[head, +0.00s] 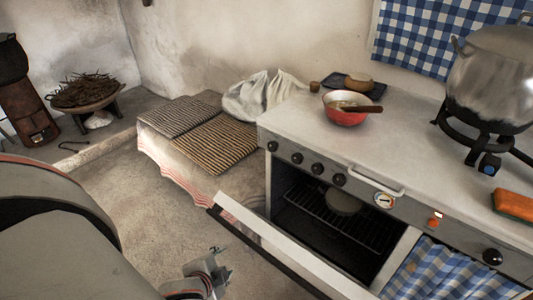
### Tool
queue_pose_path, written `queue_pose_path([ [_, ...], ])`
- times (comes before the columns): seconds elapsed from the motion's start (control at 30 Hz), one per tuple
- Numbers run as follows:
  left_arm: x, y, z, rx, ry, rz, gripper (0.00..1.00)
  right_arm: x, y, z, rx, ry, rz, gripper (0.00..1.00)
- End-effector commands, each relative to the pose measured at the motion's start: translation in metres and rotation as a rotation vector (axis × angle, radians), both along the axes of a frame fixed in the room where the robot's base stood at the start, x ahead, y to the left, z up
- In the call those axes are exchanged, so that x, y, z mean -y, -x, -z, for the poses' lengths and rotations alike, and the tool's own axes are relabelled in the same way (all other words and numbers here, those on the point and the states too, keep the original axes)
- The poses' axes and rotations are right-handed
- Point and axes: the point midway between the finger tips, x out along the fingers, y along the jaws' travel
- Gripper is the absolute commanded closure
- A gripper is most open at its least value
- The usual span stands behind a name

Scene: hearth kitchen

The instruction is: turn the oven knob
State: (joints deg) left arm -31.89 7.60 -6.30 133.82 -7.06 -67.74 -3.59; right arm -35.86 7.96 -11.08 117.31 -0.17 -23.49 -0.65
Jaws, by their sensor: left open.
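The stove (430,150) stands on the right, with a row of several black knobs (317,168) along the left of its front panel. A larger black knob (492,257) sits at the panel's right end, near a small lit orange switch (436,218). I cannot tell which one is the oven knob. A round dial (384,199) sits between them. The oven door (285,250) is open, showing a rack and a round item inside. My left gripper (219,259) is low at the bottom, left of the door, open and apart from the knobs. My right gripper is out of view.
A red bowl (345,118) and a large metal pot (492,85) on a burner stand on the stovetop. The open door blocks space before the oven. Bare floor (150,205) lies to the left.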

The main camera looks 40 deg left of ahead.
Motion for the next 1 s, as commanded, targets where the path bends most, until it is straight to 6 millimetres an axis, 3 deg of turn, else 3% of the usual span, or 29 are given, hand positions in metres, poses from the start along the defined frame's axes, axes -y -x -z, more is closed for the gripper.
queue_pose_path([
  [0.03,-0.017,-0.007,-0.008,0.01,-0.073,-0.001,0.57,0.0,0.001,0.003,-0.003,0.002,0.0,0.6],
  [0.2,-0.059,-0.034,-0.04,0.074,-0.273,0.016,0.57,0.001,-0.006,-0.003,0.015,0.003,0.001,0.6],
  [0.53,-0.111,-0.106,-0.116,0.264,-0.703,0.145,0.57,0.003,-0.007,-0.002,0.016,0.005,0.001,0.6],
  [0.7,-0.116,-0.159,-0.165,0.374,-1.058,0.331,0.57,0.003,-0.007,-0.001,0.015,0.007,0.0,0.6],
  [0.8,-0.109,-0.187,-0.181,0.402,-1.272,0.477,0.57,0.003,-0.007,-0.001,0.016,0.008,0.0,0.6],
  [1.0,-0.094,-0.229,-0.177,0.371,-1.626,0.796,0.57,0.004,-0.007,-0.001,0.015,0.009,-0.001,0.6],
])
